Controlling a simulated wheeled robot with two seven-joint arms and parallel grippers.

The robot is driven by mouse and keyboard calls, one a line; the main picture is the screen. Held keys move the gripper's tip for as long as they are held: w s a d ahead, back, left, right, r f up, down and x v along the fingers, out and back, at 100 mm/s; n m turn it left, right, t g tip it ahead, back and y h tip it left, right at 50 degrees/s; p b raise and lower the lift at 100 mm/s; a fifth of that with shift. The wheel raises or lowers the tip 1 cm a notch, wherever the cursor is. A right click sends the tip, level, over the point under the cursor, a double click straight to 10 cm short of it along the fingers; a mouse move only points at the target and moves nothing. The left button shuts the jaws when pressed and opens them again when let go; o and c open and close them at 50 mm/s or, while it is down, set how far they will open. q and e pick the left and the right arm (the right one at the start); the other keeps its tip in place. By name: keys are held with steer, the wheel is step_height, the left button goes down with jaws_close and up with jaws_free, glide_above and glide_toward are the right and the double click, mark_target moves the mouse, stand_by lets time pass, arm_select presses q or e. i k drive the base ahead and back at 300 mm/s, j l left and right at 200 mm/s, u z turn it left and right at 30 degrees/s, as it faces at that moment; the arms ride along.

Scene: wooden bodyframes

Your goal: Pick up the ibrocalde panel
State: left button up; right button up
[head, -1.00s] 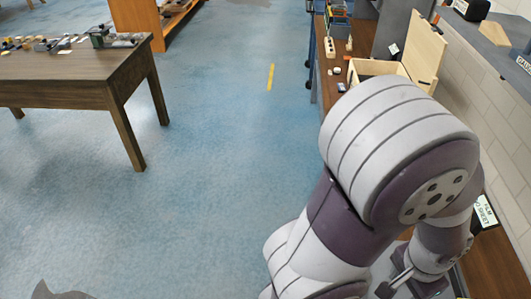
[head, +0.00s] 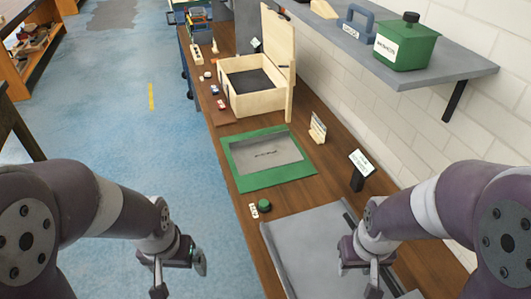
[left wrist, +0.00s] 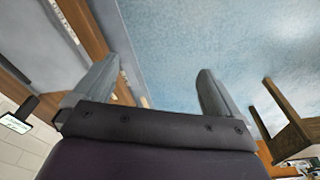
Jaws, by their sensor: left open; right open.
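A flat grey panel with a green frame (head: 266,157) lies on the wooden bench, with small dark lettering in its middle that I cannot read. No label that I can read says ibrocalde. My left gripper (head: 180,272) is open and empty, left of the bench over the blue floor, nearer to me than the panel. In the left wrist view its two fingers (left wrist: 158,70) are apart with only floor between them. My right gripper (head: 360,268) is open over the grey sheet at the near end of the bench, apart from the panel.
A lidded wooden box (head: 250,88) stands open behind the panel. A green button (head: 264,204), a small sign on a stand (head: 358,170) and a grey sheet (head: 300,240) are nearby. A shelf (head: 400,62) on the right holds a green container (head: 407,45).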

mark_target(256, 154)
steer(key=i+z, duration=0.1)
steer(key=z, duration=0.4)
steer(key=i+j+z, duration=0.1)
steer(key=z, duration=0.35)
steer(key=j+z, duration=0.2)
steer(key=z, duration=0.3)
steer(key=i+j+z, duration=0.25)
steer(key=j, duration=0.5)
steer(key=j+z, duration=0.25)
steer(key=j, duration=0.45)
steer(key=i+j+z, duration=0.1)
steer(key=j+z, duration=0.15)
steer(key=j, duration=1.1)
